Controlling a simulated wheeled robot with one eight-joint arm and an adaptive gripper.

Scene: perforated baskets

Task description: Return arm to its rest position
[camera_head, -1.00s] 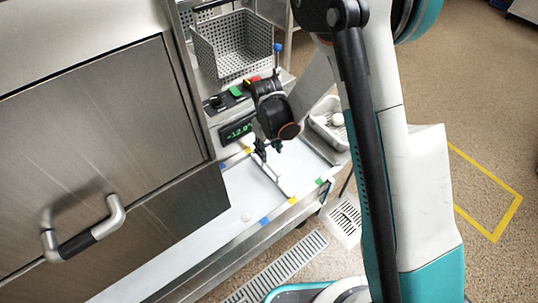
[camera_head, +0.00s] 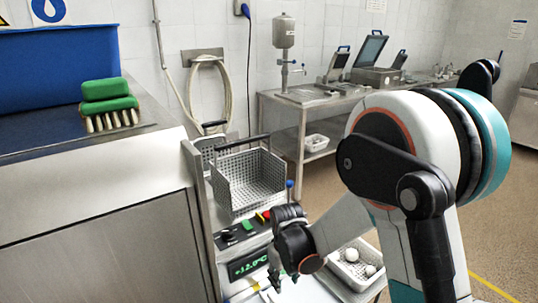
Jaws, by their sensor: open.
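My arm (camera_head: 345,222) reaches from the right side of the picture down to the lower middle. My gripper (camera_head: 283,283) hangs at its end, fingers pointing down, in front of a control panel with a green display reading about +12.0 °C (camera_head: 249,263). The gripper is open, and I see nothing between its fingers. The fingertips are small and dark, close to the bottom edge of the picture. The white work surface (camera_head: 308,293) under it is mostly cut off by the frame.
A perforated metal basket (camera_head: 248,183) stands behind the panel. A white tray (camera_head: 352,272) with round pale objects lies right of the gripper. A steel cabinet (camera_head: 100,245) with green brushes (camera_head: 108,103) on top stands at left. A steel table (camera_head: 345,108) stands at the back.

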